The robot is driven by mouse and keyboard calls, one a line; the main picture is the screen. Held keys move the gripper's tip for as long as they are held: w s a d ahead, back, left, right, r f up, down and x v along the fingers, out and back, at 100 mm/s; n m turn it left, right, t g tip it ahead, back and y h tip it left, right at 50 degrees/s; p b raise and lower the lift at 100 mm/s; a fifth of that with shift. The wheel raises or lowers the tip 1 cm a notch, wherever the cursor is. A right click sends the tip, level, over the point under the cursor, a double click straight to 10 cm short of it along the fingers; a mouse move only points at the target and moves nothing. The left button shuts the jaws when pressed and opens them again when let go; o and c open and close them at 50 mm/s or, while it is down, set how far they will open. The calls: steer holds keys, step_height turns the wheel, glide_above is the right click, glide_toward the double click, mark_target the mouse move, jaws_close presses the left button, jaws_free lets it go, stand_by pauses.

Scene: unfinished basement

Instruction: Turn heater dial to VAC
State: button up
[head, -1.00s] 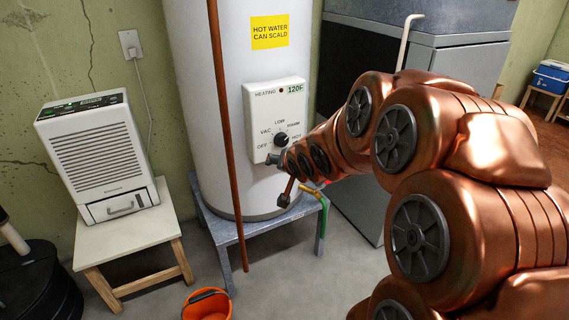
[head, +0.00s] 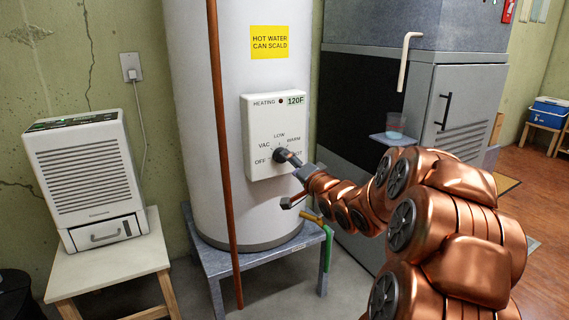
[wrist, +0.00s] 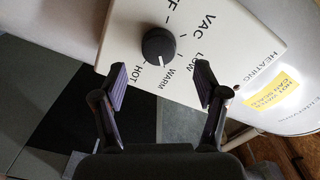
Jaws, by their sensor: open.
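The heater dial (head: 278,155) is a round black knob on a white control panel (head: 262,110) on the tall white tank. In the wrist view the dial (wrist: 158,45) has a white mark pointing between WARM and HOT, away from VAC. My gripper (wrist: 162,80) is open and empty, its two dark fingers spread in front of the panel. In the wrist picture, the dial sits between and above the fingertips, with no visible contact. In the head view my gripper (head: 290,181) overlaps the dial's right edge with its upper finger; the gap there is hard to judge.
A copper-coloured pipe (head: 222,150) runs vertically just left of the panel. A green hose (head: 328,247) hangs below the tank. A grey cabinet (head: 465,110) with a small shelf and cup (head: 395,126) stands right. A dehumidifier (head: 87,175) stands on a stool at left.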

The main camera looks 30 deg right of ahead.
steer(key=shift+w+d+b, duration=0.2)
steer(key=shift+w+b, duration=0.3)
steer(key=shift+w, duration=2)
steer(key=shift+c, duration=0.3)
steer(key=shift+f, duration=0.1)
steer(key=c, duration=1.1)
